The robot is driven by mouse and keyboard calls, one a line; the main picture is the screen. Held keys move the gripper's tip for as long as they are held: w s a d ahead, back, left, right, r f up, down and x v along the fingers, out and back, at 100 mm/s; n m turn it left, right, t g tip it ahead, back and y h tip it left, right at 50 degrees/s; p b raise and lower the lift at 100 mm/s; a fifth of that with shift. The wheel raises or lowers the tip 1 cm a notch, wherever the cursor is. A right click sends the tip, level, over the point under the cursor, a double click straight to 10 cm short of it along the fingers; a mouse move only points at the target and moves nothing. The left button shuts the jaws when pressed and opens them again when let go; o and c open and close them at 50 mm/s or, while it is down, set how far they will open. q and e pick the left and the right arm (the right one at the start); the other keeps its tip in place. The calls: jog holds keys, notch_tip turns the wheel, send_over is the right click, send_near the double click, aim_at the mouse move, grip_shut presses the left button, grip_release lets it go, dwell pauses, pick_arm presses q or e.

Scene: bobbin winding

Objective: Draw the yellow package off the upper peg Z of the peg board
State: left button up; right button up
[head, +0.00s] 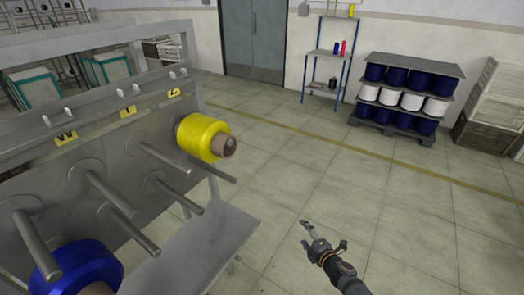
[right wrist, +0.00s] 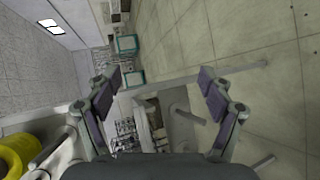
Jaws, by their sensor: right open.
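The yellow package (head: 203,137) is a spool of yellow yarn on a brown core. It sits on the upper peg under the Z label (head: 174,93) of the grey peg board (head: 65,110), its core end facing out to the right. It also shows at the lower left edge of the right wrist view (right wrist: 17,156), partly cut off. My right gripper (head: 323,233) is open and empty, out over the floor to the right of the board and apart from the package. Its two spread fingers show in the right wrist view (right wrist: 160,82). My left gripper is not in view.
Bare pegs (head: 110,195) stick out of the board around the package. A blue package (head: 75,268) sits at the lower left. A grey shelf (head: 205,240) stands below the pegs. A spool rack (head: 407,100) is far off. The floor between is clear.

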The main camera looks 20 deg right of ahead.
jog(key=w+a+r+n+t+y+p, duration=0.1)
jog(key=w+a+r+n+y, duration=0.2)
jog(key=r, duration=0.5)
jog(key=a+r+n+y+p, duration=0.1)
jog(key=a+r+n, duration=0.2)
jog(key=r+n, duration=0.45)
jog(key=w+a+r+n+t+y+p, duration=0.1)
jog(key=w+a+r+n+y, duration=0.15)
jog(key=r, duration=0.65)
jog(key=s+a+r+n+g+y+p, duration=0.1)
jog(key=s+a+r+n+y, duration=0.1)
jog(key=a+r+n, duration=0.2)
jog(key=s+a+r+n+g+y+p, duration=0.1)
jog(key=s+a+r+n+y, duration=0.1)
jog(key=r+n, duration=0.6)
notch_tip(320, 180, up, 3)
jog(key=shift+s+a+r, duration=0.1)
jog(key=shift+s+a, duration=0.4)
jog(key=shift+a, duration=0.75)
